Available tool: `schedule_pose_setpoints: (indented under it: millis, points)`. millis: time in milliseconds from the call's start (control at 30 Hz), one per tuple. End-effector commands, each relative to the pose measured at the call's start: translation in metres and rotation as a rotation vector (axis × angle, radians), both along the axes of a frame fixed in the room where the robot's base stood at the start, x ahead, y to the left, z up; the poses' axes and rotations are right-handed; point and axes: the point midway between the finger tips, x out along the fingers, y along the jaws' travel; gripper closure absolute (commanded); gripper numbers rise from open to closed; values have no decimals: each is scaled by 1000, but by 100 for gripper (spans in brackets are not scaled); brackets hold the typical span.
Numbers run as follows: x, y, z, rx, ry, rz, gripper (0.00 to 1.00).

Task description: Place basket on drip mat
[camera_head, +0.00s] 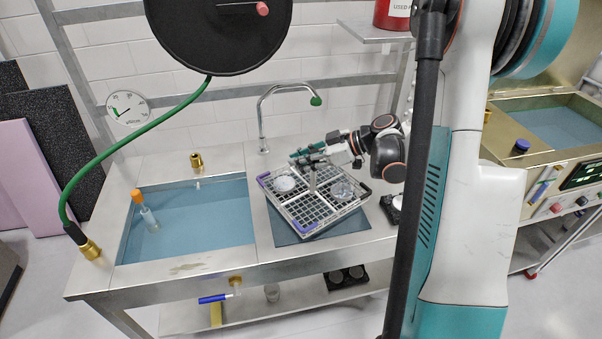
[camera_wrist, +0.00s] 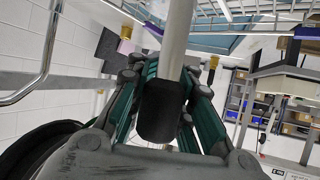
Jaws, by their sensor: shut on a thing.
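The basket (camera_head: 297,226) is a grey wire rack with four compartments, purple corner pieces and an upright centre post. It is over the dark blue drip mat (camera_head: 353,224) on the steel counter, turned relative to it. The mat shows along the front and right; the rest is hidden under the basket. I cannot tell whether the basket touches the mat. Round clear or white items sit in its left and right compartments. My gripper (camera_head: 312,156) is shut on the top of the post. In the wrist view, the green-sided fingers (camera_wrist: 160,100) close around the post (camera_wrist: 177,40).
A sink basin (camera_head: 200,225) with an orange-capped bottle (camera_head: 148,215) lies left of the mat. A faucet (camera_head: 264,115) stands behind the basket. A small dark-and-white object (camera_head: 392,208) is close on the right. A hose reel (camera_head: 215,30) hangs at upper left.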

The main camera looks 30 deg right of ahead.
Motion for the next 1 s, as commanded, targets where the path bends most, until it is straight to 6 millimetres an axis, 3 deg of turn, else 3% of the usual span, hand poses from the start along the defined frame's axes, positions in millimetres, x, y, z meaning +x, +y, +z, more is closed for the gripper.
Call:
schedule_pose_setpoints:
  millis: [233,633,667,767,1000]
  points:
    - [0,0,-34,1,-1,0,100]
    - [0,0,-39,1,-1,0,100]
    - [0,0,-39,0,0,0,80]
    - [0,0,-39,0,0,0,59]
    - [0,0,-38,0,0,0,59]
